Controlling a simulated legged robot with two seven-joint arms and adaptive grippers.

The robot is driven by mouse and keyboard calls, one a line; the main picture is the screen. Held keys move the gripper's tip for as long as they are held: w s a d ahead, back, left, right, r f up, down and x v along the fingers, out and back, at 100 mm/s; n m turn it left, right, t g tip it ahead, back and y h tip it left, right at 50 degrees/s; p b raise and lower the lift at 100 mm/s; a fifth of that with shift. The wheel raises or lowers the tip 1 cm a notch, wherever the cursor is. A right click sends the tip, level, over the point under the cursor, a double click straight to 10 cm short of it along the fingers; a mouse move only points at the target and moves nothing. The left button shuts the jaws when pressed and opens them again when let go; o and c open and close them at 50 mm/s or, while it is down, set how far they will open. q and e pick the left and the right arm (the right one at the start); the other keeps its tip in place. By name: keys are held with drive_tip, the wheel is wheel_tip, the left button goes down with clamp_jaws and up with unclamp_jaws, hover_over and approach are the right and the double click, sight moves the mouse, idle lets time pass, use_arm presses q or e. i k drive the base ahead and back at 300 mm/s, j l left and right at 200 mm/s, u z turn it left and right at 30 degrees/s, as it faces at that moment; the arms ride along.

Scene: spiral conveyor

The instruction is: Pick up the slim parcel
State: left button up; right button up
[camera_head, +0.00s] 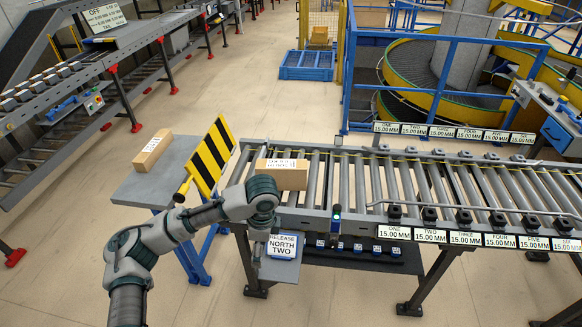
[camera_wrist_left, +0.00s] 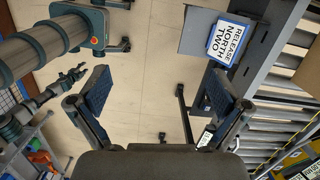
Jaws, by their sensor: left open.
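Two cardboard parcels show in the head view. A long, narrow parcel (camera_head: 153,150) lies on the grey side table (camera_head: 140,187), and a box-shaped parcel (camera_head: 283,173) with a printed label sits at the left end of the roller conveyor. The narrow one looks like the slim parcel. My left gripper (camera_head: 258,252) points down in front of the conveyor's left end, apart from both parcels. In the left wrist view its fingers (camera_wrist_left: 158,95) are wide apart with only floor between them. A dark jointed hand (camera_wrist_left: 72,76), apparently my right gripper, is small at the left there.
A black-and-yellow striped board (camera_head: 212,157) stands between side table and conveyor. A sign reading RELEASE NORTH TWO (camera_head: 283,246) is by my left gripper. The roller conveyor (camera_head: 345,185) runs right, with numbered labels along its edge. Open floor lies in front of the side table.

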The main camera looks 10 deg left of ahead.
sight(289, 175)
drive_tip(key=i, duration=1.65)
